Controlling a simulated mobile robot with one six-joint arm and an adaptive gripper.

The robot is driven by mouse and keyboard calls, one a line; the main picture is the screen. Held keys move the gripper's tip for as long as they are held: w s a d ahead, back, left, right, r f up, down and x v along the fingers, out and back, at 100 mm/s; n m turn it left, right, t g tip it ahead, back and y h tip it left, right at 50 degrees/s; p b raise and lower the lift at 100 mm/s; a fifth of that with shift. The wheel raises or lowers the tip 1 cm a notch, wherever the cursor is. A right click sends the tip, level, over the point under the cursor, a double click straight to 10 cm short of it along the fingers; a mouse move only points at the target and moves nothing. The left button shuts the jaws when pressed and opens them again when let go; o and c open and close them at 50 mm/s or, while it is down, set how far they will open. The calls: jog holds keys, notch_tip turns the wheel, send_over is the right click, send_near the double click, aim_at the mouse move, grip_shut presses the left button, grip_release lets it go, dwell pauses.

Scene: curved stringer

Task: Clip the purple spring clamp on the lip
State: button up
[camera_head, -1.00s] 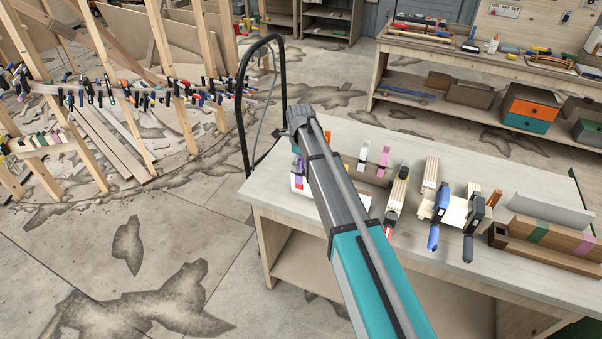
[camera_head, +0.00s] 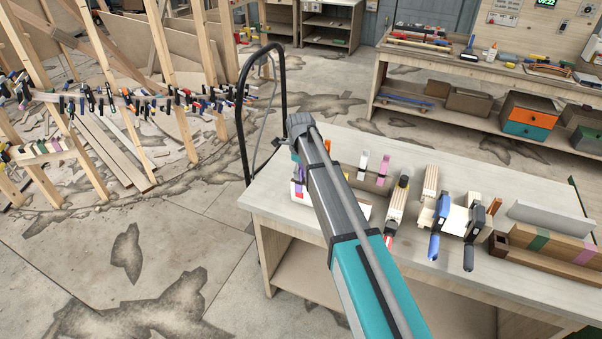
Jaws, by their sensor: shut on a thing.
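My arm reaches across the left part of the light worktable in the head view, and its dark wrist end hides my gripper. I cannot see the fingers or what is between them. A small purple patch (camera_head: 300,172) shows beside the arm over the table's left part; I cannot tell whether it is the purple spring clamp. A curved strip (camera_head: 112,100) with many clipped clamps runs across upright wooden posts at the left, apart from my arm. I cannot make out a bare lip on it from here.
On the worktable (camera_head: 274,190) stand a white clamp (camera_head: 362,165), a pink clamp (camera_head: 383,168), blue-handled clamps (camera_head: 438,225) and wooden blocks (camera_head: 545,245). A black tubular frame (camera_head: 240,120) rises behind the table's left end. The concrete floor at lower left is clear.

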notch_tip(320, 180, up, 10)
jog(key=p, duration=0.9)
jog(key=shift+p, duration=0.35)
jog(key=shift+f, duration=0.1)
jog(key=shift+f, duration=0.1)
